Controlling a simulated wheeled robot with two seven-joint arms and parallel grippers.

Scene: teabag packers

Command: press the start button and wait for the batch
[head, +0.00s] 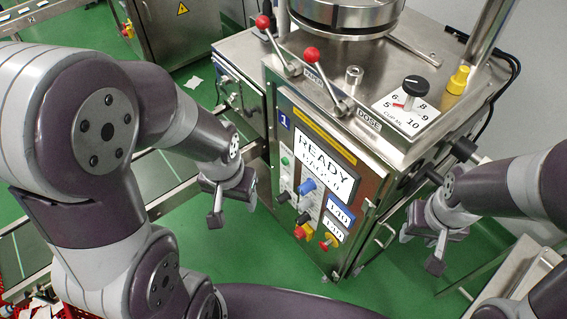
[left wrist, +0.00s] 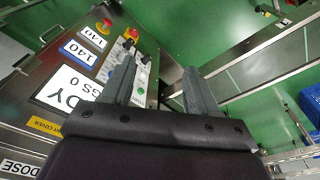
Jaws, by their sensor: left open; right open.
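The packing machine's control panel (head: 318,185) faces forward in the middle of the head view. Its white display (head: 325,168) reads READY, and BAGS 0 shows on the display in the left wrist view (left wrist: 68,92). A small green button (head: 284,160) sits at the panel's upper left, and it shows beside my finger in the left wrist view (left wrist: 140,91). My left gripper (head: 233,210) is open and empty, left of the panel and apart from it. My right gripper (head: 420,250) is open and empty, right of the machine.
Red-knobbed levers (head: 312,55) and a dose dial (head: 414,86) stand on the machine top. Green floor (head: 230,260) is open in front. A steel cabinet (head: 178,35) stands behind.

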